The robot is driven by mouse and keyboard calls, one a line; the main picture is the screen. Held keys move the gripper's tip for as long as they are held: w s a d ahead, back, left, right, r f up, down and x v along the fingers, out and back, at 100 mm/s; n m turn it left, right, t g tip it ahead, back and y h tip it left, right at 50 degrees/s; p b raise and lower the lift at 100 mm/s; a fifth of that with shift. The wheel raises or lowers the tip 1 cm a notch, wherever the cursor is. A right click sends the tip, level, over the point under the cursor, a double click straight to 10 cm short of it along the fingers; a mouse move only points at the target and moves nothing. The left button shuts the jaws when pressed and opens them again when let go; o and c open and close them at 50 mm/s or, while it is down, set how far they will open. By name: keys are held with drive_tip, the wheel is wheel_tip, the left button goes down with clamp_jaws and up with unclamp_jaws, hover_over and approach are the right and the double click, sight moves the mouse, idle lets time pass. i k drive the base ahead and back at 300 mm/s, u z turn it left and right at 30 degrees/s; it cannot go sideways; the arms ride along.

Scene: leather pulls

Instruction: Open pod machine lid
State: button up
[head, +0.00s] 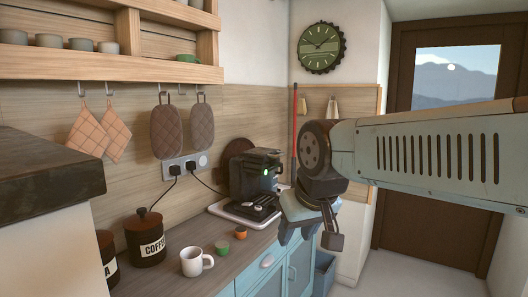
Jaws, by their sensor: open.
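The dark pod machine (246,178) stands on a white tray (222,209) on the counter, a small green light on its side. Its lid (265,153) is at the top; at this size I cannot tell whether it is fully shut. My gripper (308,238) is in front of the counter, to the right of the machine and lower than its lid. It points downward, its fingers are apart with nothing between them, and it does not touch the machine. My arm comes in from the right.
A white mug (195,262), an orange pod (240,232), a green pod (222,248) and a coffee canister (146,238) are on the counter (180,285). A shelf (120,68) with cups hangs above. Blue cabinets (300,262) lie below. Floor at right is clear.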

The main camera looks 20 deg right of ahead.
sight(259, 154)
drive_tip(key=i, duration=0.9)
drive_tip(key=z, duration=0.05)
